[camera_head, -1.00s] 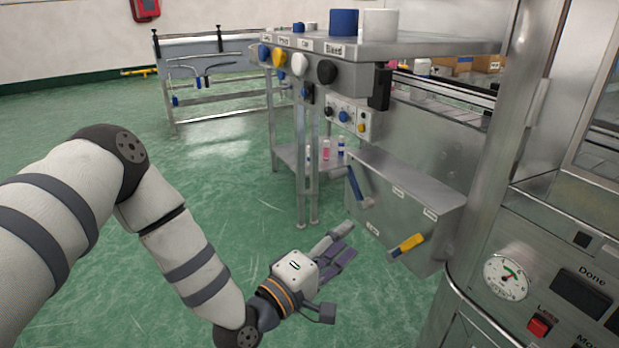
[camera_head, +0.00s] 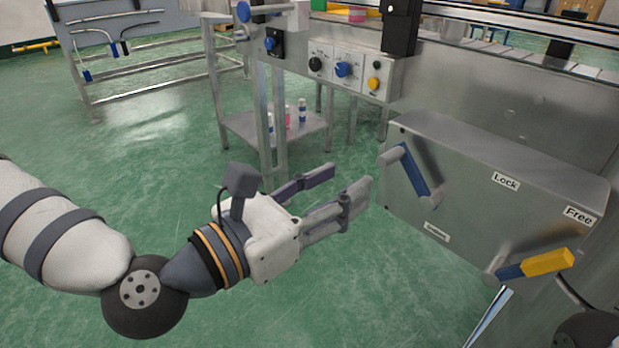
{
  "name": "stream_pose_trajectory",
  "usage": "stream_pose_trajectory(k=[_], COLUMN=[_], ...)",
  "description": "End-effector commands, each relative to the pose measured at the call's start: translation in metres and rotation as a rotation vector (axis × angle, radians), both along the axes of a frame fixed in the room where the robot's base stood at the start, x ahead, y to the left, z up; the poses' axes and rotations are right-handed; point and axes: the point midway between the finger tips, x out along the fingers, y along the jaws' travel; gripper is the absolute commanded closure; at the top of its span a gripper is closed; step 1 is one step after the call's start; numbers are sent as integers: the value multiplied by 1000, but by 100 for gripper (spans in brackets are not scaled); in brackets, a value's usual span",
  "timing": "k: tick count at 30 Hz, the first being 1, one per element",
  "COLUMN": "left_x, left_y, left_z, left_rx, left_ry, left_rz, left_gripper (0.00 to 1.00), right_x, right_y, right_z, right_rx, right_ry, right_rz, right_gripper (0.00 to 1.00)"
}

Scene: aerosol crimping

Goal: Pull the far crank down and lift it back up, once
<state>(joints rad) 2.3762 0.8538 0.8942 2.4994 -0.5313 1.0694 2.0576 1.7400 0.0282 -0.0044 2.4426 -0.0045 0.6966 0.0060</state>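The far crank (camera_head: 413,172) has a blue arm and a grey cylindrical end. It sits on the left part of a metal box face, its blue arm slanting from upper left to lower right. A second, nearer crank (camera_head: 535,264) with a blue and yellow handle is at the box's right, pointing right. My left gripper (camera_head: 348,180) is open and empty. Its fingers point right toward the far crank, with a gap between the fingertips and the crank. My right gripper is not in view.
The metal box (camera_head: 480,180) carries "Lock" and "Free" labels. Above it is a panel with knobs (camera_head: 345,68). A metal shelf (camera_head: 290,130) with small bottles stands behind my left gripper. Green floor (camera_head: 150,160) is clear at the left. A dark rounded part shows at the bottom right.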

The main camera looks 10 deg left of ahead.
Motion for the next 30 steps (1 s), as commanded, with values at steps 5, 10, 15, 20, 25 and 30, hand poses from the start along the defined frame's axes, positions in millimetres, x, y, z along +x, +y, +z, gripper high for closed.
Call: stream_pose_trajectory(k=[5,10,15,20,25,30], left_x=[19,45,64,71,72,72], left_y=[-14,-33,-46,-51,-52,-52], left_z=[0,-1,-1,0,1,1], left_rx=[1,3,4,2,2,2], left_ry=[-3,-3,-3,-3,-3,-3], left_rz=[-2,0,1,2,2,2], left_gripper=[60,60,60,60,60,80], right_x=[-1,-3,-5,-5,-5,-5], right_y=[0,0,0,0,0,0], right_z=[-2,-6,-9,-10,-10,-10], right_rx=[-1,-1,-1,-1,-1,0], right_ry=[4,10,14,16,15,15], right_rz=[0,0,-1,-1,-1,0], right_gripper=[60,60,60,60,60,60])
